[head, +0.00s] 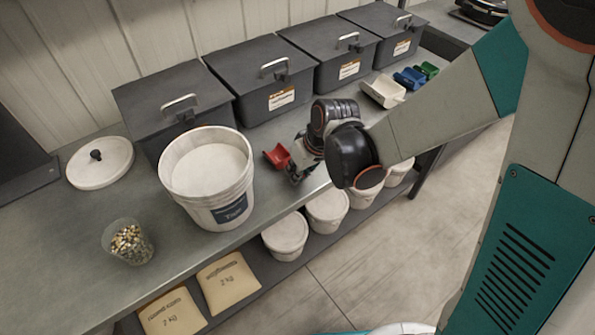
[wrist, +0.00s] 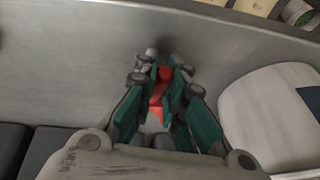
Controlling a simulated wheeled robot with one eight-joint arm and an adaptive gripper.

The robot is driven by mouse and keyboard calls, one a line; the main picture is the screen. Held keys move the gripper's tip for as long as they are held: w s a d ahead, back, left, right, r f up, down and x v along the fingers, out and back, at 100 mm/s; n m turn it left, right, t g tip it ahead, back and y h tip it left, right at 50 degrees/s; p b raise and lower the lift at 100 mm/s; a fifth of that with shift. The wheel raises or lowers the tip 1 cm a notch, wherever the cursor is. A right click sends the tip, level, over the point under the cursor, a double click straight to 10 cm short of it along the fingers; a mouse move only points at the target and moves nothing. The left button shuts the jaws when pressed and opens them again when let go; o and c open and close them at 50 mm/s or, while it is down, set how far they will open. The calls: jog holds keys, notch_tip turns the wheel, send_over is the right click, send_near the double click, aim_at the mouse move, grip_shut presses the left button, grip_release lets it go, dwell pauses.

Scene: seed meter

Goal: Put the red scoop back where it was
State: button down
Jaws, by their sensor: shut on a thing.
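The red scoop (head: 277,156) is low over the grey bench, right of the white bucket, in the head view. My gripper (head: 296,176) is beside it there, partly hidden by my wrist. In the wrist view the red scoop (wrist: 160,88) lies between the two fingers of my gripper (wrist: 164,72), which are shut on it. I cannot tell whether the scoop touches the bench. Other scoops lie at the right on the bench: a white one (head: 383,91), a blue one (head: 409,78) and a green one (head: 427,70).
A white bucket (head: 222,212) stands close left of my gripper. Several dark lidded bins (head: 262,82) line the wall. A clear cup of seeds (head: 128,243) and a round white lid (head: 100,162) are on the left. Bare bench lies between bucket and cup.

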jog(key=c, duration=1.7)
grip_release()
jog(key=shift+o, duration=0.2)
jog(key=shift+r+p, duration=0.3)
jog(key=shift+p, duration=0.05)
jog(key=p+v, duration=0.4)
jog(key=v, duration=0.7)
jog(key=s+d+r+m+t+h, duration=0.3)
jog(key=s+d+r+m, duration=0.3)
jog(key=s+d+r, duration=0.5)
jog(key=d+r+t, duration=0.1)
jog(key=d, duration=0.2)
jog(key=shift+s+d, duration=0.3)
jog(key=shift+d, duration=0.1)
